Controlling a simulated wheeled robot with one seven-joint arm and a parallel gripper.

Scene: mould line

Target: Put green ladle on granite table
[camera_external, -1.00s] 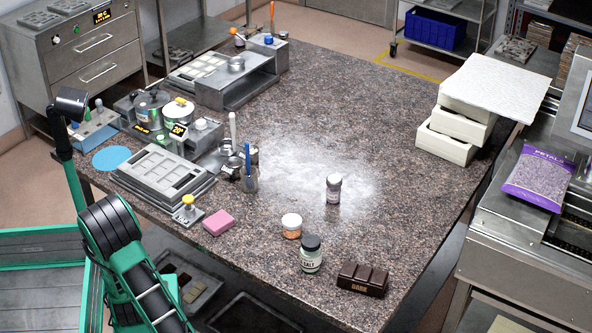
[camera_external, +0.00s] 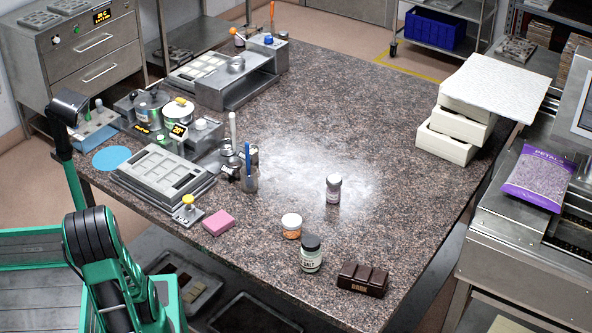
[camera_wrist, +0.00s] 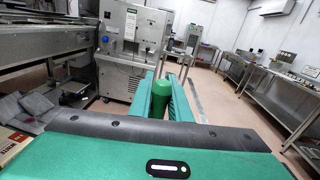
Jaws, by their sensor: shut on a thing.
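My gripper (camera_wrist: 163,98) shows in the wrist view with its two green fingers shut on a green cylindrical thing, which looks like the handle of the green ladle (camera_wrist: 160,100). The rest of the ladle is hidden behind it and the fingers. The granite table (camera_external: 400,150) fills the middle of the external view. My arm stands at its near left edge, and neither the gripper nor the ladle can be made out there. The wrist view looks out across the room at machines and benches, not at the granite table top.
A salt jar (camera_external: 311,254), an orange jar (camera_external: 291,226), a dark chocolate bar (camera_external: 362,279), a pink block (camera_external: 218,222) and a small shaker (camera_external: 333,189) stand near the front. Moulds (camera_external: 165,170) and pots crowd the left side. The table's right-centre and far middle are clear.

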